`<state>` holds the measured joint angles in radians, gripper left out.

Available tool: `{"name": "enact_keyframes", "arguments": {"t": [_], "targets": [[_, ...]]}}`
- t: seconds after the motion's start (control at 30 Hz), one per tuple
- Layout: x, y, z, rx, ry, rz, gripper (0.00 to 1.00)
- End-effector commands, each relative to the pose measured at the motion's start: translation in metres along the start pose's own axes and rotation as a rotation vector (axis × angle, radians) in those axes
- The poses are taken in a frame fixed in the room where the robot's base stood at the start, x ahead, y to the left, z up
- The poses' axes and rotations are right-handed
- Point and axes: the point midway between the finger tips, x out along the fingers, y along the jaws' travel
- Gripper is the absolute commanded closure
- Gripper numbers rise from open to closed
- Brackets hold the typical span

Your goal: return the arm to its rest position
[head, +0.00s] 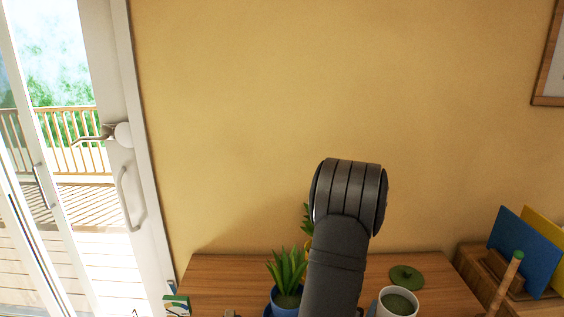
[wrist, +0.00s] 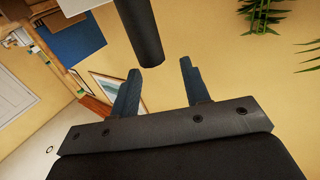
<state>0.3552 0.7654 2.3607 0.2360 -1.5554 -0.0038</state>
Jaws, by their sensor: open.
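My arm (head: 345,230) rises from the bottom of the head view, in front of the wooden table. Its rounded dark grey joint stands against the yellow wall. My gripper is hidden in the head view. In the wrist view my gripper (wrist: 159,68) shows two blue-grey fingers set well apart, with nothing held between them. The wrist view looks tilted, with the yellow wall behind the fingers.
The wooden table (head: 225,268) bears a potted plant (head: 287,272) left of my arm, and a white cup (head: 397,303) and green lid (head: 407,275) right of it. A blue panel (head: 527,250) stands far right. A glass door (head: 75,160) is left. The upper wall area is clear.

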Motion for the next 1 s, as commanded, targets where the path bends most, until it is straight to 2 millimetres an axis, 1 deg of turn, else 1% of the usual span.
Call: {"name": "enact_keyframes", "arguments": {"t": [0.23,0.37,0.77,1.0], "targets": [[0.000,0.000,0.001,0.000,-0.001,0.000,0.57],[0.000,0.000,0.007,0.000,-0.002,0.000,0.57],[-0.001,0.000,0.042,-0.001,-0.003,0.000,0.57],[-0.051,-0.001,0.040,-0.001,-0.006,-0.003,0.57]]}}
